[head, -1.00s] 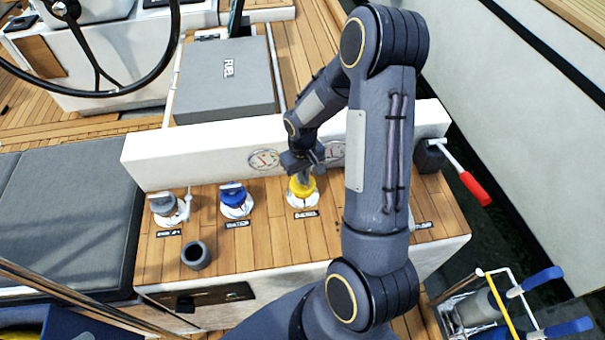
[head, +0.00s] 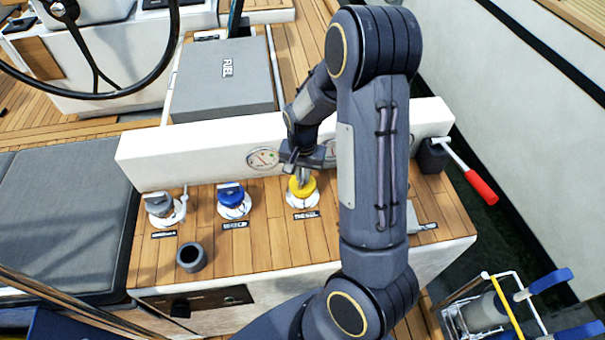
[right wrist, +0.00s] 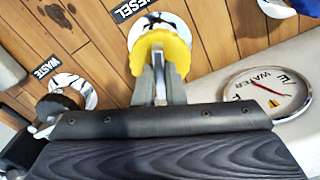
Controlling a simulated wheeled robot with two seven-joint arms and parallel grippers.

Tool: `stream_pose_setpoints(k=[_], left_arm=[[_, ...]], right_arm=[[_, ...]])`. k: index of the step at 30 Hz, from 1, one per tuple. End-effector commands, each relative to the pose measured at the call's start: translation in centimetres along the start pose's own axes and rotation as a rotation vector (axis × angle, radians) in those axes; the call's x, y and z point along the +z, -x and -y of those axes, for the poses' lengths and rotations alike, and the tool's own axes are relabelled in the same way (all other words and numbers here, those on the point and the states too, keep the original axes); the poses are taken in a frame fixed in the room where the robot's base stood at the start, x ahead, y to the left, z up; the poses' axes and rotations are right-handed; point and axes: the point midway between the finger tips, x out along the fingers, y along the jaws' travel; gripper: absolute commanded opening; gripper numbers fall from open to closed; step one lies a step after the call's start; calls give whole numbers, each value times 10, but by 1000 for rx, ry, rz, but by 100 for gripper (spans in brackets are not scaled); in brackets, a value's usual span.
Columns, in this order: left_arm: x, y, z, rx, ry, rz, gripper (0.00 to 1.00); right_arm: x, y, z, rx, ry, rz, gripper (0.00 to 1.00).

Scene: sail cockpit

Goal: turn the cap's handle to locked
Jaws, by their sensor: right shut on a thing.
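The yellow cap (head: 302,190) sits in a white deck plate on the wooden locker top, above the DIESEL label. It also shows in the right wrist view (right wrist: 160,48), with the label beside it. My right gripper (head: 301,178) comes down on it from above and behind. In the right wrist view its fingers (right wrist: 158,78) are shut on the cap's handle, which is mostly hidden between them. I cannot read a locked mark on the plate. My left gripper is not in view.
A blue cap (head: 231,195) and a grey cap (head: 158,203) stand to the left, with a grey cup (head: 192,257) in front. A white wall with gauges (head: 262,158) rises close behind. My right arm hides part of the locker top.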

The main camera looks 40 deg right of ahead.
Motion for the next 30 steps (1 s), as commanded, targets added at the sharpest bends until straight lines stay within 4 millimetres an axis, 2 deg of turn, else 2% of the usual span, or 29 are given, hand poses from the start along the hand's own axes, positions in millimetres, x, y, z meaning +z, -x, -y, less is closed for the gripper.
stream_pose_setpoints(k=[18, 30], left_arm=[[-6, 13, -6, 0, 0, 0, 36], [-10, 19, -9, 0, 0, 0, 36]], right_arm=[[0, 2, 0, 1, -551, -1, 0], [0, 1, 0, 0, -740, -1, 0]])
